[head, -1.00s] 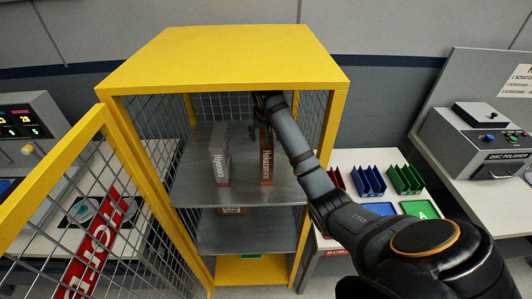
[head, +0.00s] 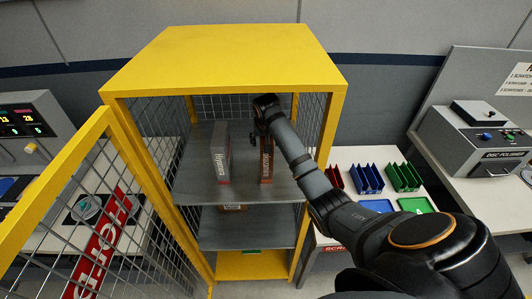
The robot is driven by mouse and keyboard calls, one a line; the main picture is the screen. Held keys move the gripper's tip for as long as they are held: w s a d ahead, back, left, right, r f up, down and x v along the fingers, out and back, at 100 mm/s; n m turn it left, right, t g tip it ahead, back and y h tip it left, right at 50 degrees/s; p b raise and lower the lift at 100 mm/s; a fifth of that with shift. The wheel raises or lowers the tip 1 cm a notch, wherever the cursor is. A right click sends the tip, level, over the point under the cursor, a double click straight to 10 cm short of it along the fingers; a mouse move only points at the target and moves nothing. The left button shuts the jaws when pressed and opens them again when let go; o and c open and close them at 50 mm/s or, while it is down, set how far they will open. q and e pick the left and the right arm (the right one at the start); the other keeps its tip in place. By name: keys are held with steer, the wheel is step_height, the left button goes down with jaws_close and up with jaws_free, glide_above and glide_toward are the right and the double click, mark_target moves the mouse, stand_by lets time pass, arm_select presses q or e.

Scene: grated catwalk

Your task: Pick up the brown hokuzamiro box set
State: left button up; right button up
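The brown hokuzamiro box set (head: 266,165) stands upright on the upper grey shelf (head: 240,192) inside a yellow mesh cabinet. Its lettered narrow side faces me, and its upper part is covered by my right arm and gripper. My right gripper (head: 257,128) is at the top of the brown box, on its left and rear side. The fingers are small and dark, so I cannot tell whether they are open or closed on the box. My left gripper is not in view.
A grey box (head: 220,155) stands left of the brown one, with a gap between. The yellow cabinet (head: 225,60) has a roof and mesh walls around the shelf. Its mesh door (head: 60,180) is open at left. Another box (head: 232,208) sits on the lower shelf.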

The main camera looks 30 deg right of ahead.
steer(key=shift+f, duration=0.2)
jaws_close()
stand_by(0.6)
